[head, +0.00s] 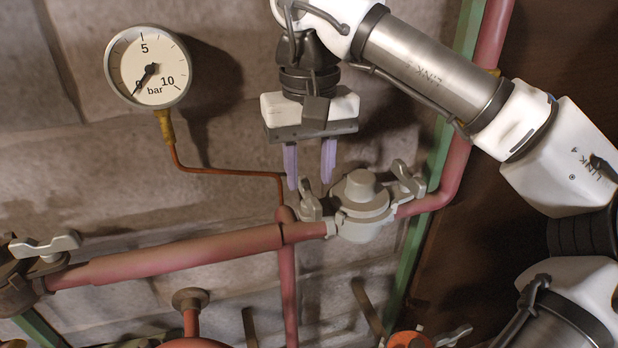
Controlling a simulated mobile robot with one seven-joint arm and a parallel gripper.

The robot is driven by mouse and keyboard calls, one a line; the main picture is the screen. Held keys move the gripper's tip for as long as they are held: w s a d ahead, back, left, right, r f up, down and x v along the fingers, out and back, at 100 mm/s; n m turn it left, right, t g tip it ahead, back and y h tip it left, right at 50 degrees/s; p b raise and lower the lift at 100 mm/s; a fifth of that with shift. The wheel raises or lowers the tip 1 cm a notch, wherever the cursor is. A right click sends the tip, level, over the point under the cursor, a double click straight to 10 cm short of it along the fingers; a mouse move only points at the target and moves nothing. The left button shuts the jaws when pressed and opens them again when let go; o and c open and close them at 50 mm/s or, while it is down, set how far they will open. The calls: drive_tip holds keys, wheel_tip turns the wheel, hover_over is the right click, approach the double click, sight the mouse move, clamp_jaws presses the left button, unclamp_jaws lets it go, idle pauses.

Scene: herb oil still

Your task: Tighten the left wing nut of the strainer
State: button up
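The strainer (361,203) is a grey metal body with a round lid, set in the red pipe right of centre. Its left wing nut (311,202) stands on the left side of the lid, wings roughly upright. Its right wing nut (408,181) stands at the lid's right side, wings tilted. The left fingertip is close to the left wing nut, the right one above the lid's left part. Whether a finger touches the nut cannot be told.
A pressure gauge (148,68) hangs on the wall at upper left, with a thin copper tube (225,171) running towards the strainer. The red pipe (180,252) runs left to a valve with a grey handle (45,248). A green post (437,150) stands at right.

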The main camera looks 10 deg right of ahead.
sight(309, 196)
drive_tip(key=shift+f, duration=1.4)
clamp_jaws()
